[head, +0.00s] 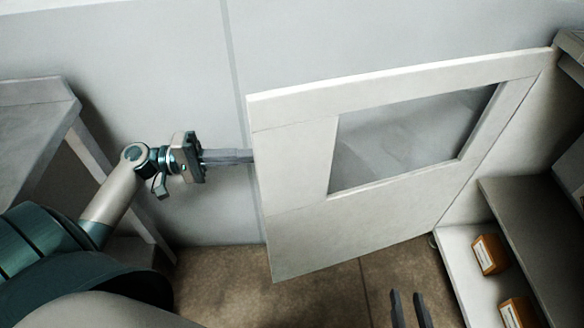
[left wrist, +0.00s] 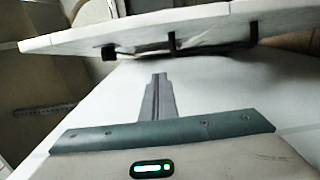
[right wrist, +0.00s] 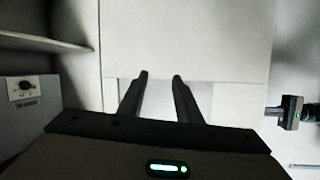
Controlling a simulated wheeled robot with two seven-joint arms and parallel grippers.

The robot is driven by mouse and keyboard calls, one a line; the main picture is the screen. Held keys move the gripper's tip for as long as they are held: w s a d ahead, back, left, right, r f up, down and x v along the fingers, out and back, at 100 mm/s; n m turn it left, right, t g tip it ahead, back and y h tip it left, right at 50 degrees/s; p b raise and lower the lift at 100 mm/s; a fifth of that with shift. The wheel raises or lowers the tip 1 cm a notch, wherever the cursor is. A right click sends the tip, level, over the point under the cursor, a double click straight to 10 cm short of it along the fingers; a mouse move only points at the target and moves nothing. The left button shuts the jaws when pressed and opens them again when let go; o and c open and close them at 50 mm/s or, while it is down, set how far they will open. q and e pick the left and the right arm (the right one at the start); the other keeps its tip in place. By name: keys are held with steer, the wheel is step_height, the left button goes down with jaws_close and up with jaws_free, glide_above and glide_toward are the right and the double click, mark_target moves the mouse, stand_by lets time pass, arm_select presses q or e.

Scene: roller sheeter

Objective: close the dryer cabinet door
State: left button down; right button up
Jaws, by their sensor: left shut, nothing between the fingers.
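The dryer cabinet door (head: 290,165), a pale panel with a window (head: 410,138), stands swung open from the cabinet (head: 530,230) at the right of the head view. My left gripper (head: 243,156) is shut and empty at the door's free left edge. Its fingertips reach that edge in the head view; I cannot tell whether they touch. In the left wrist view the shut fingers (left wrist: 160,80) point beneath the door (left wrist: 200,30), which has dark fittings on it. My right gripper (head: 407,294) is open and empty, low in front of the door; its fingers also show in the right wrist view (right wrist: 161,76).
Small orange-brown boxes (head: 490,254) sit on the cabinet's lower shelf. A grey table (head: 35,120) stands at the left, and a pale wall (head: 130,40) is behind. The brown tiled floor (head: 330,290) below the door looks clear.

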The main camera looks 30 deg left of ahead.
mark_target(293, 168)
arm_select(q)
steer(key=shift+d, duration=0.1)
